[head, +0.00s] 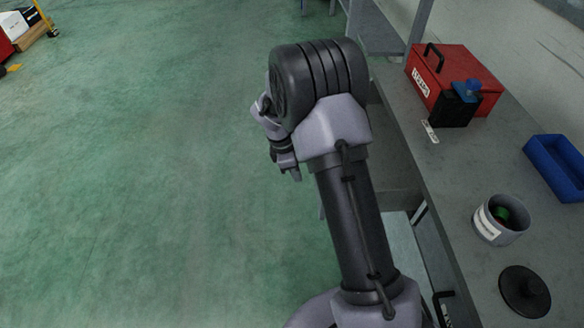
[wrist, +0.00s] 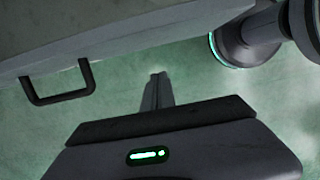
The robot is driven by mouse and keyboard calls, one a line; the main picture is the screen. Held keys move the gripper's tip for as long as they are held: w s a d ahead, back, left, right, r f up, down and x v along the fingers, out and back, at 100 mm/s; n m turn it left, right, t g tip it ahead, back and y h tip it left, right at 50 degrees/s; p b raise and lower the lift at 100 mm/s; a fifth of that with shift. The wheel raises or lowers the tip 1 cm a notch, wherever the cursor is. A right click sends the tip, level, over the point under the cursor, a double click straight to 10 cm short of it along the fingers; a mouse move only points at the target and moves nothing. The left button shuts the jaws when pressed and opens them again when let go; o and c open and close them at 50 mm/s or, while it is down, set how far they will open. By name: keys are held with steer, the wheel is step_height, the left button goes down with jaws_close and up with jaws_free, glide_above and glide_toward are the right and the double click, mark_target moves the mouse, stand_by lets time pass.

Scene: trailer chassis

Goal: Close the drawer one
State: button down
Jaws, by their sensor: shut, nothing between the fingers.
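In the wrist view, a black U-shaped handle (wrist: 60,98) sits on a pale grey front panel (wrist: 150,35) at the upper left, likely a drawer's. My gripper (wrist: 158,76) has its slim fingers together and empty, to the right of the handle and apart from it in the picture. In the head view my gripper (head: 297,175) hangs over the floor left of the bench, partly hidden by my wrist. A pale surface (head: 403,240) shows beside the bench behind my arm, perhaps part of a drawer. Which drawer is number one, I cannot tell.
The grey workbench (head: 455,185) runs along the right. On it are a red toolbox (head: 430,75), a black-and-blue item (head: 455,105), a blue bin (head: 555,168), a grey pot (head: 500,220) and a black lid (head: 524,291). Green floor at left is mostly clear.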

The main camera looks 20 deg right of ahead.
steer(key=shift+s+d+f+b, duration=0.1)
steer(key=shift+s+d+b, duration=0.15)
steer(key=shift+d, duration=0.4)
steer(key=shift+s+d+f+b, duration=0.1)
steer(key=shift+s+d+b, duration=0.1)
steer(key=shift+d, duration=0.5)
steer(key=shift+s+d+f+b, duration=0.15)
steer(key=shift+d+b, duration=0.1)
steer(key=shift+d, duration=0.4)
steer(key=shift+r, duration=0.1)
steer(key=s+d+p, duration=0.2)
steer(key=d+p, duration=0.1)
steer(key=d, duration=0.4)
steer(key=s+d+p, duration=0.2)
steer(key=d+p, duration=0.1)
steer(key=d, duration=0.5)
steer(key=s+d+p, duration=0.2)
steer(key=d+p, duration=0.1)
steer(key=d, duration=0.5)
steer(key=shift+s+p, duration=0.3)
